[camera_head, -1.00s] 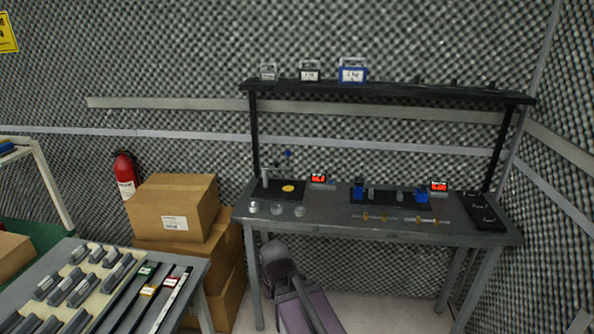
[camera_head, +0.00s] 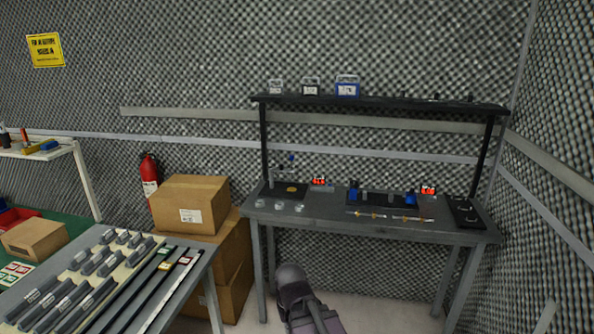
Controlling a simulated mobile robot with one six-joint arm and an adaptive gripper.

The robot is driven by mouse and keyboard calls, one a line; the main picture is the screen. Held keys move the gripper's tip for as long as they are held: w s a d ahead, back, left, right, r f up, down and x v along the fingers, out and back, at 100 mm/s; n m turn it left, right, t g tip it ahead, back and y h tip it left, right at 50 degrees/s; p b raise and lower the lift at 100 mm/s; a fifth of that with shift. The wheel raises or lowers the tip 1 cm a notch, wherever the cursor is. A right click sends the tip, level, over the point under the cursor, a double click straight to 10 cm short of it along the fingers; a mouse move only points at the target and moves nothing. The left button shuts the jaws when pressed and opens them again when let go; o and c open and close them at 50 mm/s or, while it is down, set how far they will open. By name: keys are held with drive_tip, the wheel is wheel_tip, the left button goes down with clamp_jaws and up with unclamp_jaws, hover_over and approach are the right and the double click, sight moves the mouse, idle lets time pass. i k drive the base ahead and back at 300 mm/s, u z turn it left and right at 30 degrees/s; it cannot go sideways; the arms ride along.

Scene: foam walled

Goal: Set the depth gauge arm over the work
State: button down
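A small gauge stand is at the left end of the grey workbench (camera_head: 385,233). It has a pale upright post (camera_head: 271,178) and a small blue part (camera_head: 291,157) up beside it, which looks like the end of the gauge arm. Below is a dark base plate (camera_head: 300,194) with a round orange-yellow disc (camera_head: 291,189) on it. The arm's exact angle over the disc is too small to tell. A dark link of my arm shows at the bottom centre, well short of the bench. My gripper is not in view.
Clear round pieces (camera_head: 279,205) line the front left. A shelf (camera_head: 380,101) hangs above. Cardboard boxes (camera_head: 190,205) and a table of grey blocks (camera_head: 170,285) stand left.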

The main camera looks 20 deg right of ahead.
sight(281, 169)
drive_tip(key=z, duration=0.4)
drive_tip(key=i, duration=1.6)
drive_tip(key=u, duration=0.55)
